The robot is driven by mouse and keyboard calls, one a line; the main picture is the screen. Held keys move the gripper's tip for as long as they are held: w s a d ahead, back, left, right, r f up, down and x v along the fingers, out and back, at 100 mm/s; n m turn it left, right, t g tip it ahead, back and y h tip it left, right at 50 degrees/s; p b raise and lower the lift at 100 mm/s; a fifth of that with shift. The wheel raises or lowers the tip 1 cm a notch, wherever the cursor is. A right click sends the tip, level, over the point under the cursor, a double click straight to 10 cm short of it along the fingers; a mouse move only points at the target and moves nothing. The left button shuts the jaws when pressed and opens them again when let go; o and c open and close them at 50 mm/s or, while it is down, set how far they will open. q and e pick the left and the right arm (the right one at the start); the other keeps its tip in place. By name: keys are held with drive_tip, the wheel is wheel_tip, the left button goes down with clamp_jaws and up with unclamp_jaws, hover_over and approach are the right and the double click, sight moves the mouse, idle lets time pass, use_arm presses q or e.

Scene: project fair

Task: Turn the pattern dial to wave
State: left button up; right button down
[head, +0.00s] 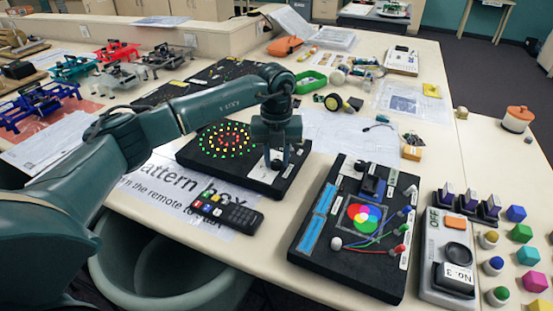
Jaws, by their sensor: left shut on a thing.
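The pattern box (190,157) is a flat black box with rings of lit red, yellow and green lights (229,140) on its left part. My left gripper (277,163) comes down over the right part of the box, with its jaws shut on the pattern dial. The gripper hides the dial, so its pointer and setting cannot be read. A pale label shows partly beside the fingers. My right gripper is not in view.
A black remote (227,213) lies in front of the box on a printed "Pattern box" sheet (150,190). A black box with coloured discs and wires (346,250) stands close on the right. A grey OFF panel (447,285) and several coloured blocks are farther right.

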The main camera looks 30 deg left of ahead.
use_arm(q)
drive_tip(key=shift+m, duration=0.9)
drive_tip(key=m+b, duration=0.1)
drive_tip(key=m, duration=0.1)
drive_tip(key=shift+m, duration=0.4)
drive_tip(key=m+b, duration=0.1)
drive_tip(key=m, duration=0.4)
drive_tip(key=shift+m+b, duration=0.35)
drive_tip(key=shift+m, duration=1.35)
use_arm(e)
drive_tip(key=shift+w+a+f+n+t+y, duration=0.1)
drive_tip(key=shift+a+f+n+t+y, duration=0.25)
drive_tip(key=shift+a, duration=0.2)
use_arm(q)
drive_tip(key=shift+m, duration=0.3)
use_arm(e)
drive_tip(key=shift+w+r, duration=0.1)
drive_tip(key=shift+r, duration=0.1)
use_arm(q)
drive_tip(key=o, duration=1)
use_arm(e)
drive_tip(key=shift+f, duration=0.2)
